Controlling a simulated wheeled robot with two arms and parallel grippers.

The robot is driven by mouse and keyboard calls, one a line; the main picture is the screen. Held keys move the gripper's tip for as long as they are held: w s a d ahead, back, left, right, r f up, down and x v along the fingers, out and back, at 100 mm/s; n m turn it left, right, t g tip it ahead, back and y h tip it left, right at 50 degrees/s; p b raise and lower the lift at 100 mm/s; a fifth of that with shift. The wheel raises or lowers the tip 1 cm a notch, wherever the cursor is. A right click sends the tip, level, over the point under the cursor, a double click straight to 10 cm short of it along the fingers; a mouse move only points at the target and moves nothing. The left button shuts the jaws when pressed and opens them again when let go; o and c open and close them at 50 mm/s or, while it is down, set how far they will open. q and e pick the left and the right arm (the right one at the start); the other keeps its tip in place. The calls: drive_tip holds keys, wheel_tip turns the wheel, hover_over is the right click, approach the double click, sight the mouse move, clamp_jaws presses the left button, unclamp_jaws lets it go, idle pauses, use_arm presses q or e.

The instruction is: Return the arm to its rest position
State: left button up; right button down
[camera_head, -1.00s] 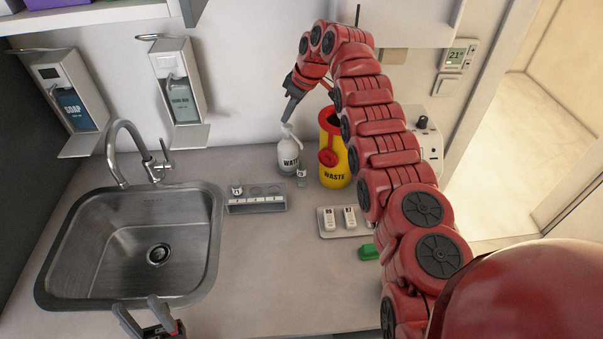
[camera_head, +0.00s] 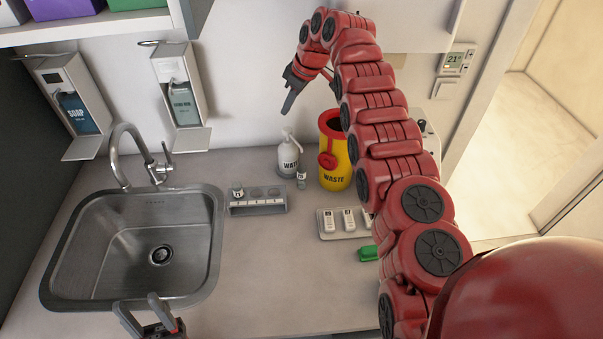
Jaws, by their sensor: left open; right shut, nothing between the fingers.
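My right arm reaches in from the lower right as a chain of red links. My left gripper (camera_head: 144,311) is open and empty at the bottom left, in front of the sink. Only its fingers and part of its body show.
A yellow waste bin (camera_head: 336,172) with a red lid stands beside the bottle. A small vial (camera_head: 301,180) stands before the bottle. A grey rack (camera_head: 257,203) holds another vial. A white tray (camera_head: 330,235), a green object (camera_head: 368,253) and the sink (camera_head: 160,250) are nearby.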

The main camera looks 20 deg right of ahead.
drive_tip(key=shift+r+p, duration=0.55)
drive_tip(key=shift+r, duration=0.55)
